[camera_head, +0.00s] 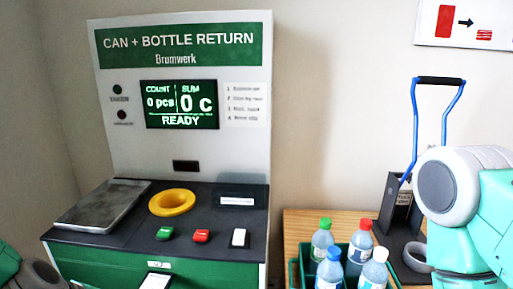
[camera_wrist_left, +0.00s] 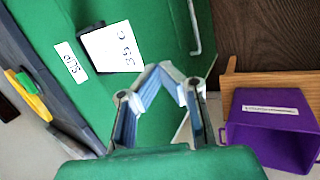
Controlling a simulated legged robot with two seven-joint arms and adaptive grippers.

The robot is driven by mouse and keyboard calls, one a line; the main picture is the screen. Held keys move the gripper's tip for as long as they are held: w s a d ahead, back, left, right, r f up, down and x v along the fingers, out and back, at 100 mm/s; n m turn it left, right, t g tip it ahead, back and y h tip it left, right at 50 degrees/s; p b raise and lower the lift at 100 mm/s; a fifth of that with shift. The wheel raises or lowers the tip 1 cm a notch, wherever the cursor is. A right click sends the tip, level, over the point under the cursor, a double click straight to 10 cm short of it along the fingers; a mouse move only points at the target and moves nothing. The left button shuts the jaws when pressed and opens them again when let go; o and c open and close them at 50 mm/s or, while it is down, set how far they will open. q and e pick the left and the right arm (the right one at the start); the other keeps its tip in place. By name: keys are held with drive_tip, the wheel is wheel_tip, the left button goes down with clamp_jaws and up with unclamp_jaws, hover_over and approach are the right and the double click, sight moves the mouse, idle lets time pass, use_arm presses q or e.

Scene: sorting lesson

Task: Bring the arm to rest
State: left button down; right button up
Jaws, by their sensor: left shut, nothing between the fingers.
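My left gripper (camera_wrist_left: 168,72) is in the left wrist view, its two fingers meeting at the tips with nothing between them. It is in front of the green front panel (camera_wrist_left: 150,30) of the return machine. A white paper slip (camera_wrist_left: 112,47) marked "35 C" is on that panel, left of the fingertips and apart from them. In the head view part of my left arm (camera_head: 35,273) shows at the lower left corner, and my right arm (camera_head: 465,205) shows at the right edge. The right gripper is out of view.
The return machine (camera_head: 185,60) displays 0 pcs and READY. Its top has a yellow ring (camera_head: 172,202), a grey tray (camera_head: 103,205) and several buttons. Several bottles stand in a green crate (camera_head: 295,272), near a blue-handled crusher (camera_head: 400,195). A purple bin (camera_wrist_left: 270,140) is at right.

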use_arm(q)
drive_tip(key=s+f+m+g+y+b, duration=0.2)
drive_tip(key=s+f+m+g+b, duration=0.2)
drive_tip(key=s+f+m+b, duration=0.5)
drive_tip(key=shift+s+d+f+m+g, duration=0.35)
drive_tip(key=shift+s+f+m, duration=3.15)
drive_tip(key=shift+s+f, duration=3.95)
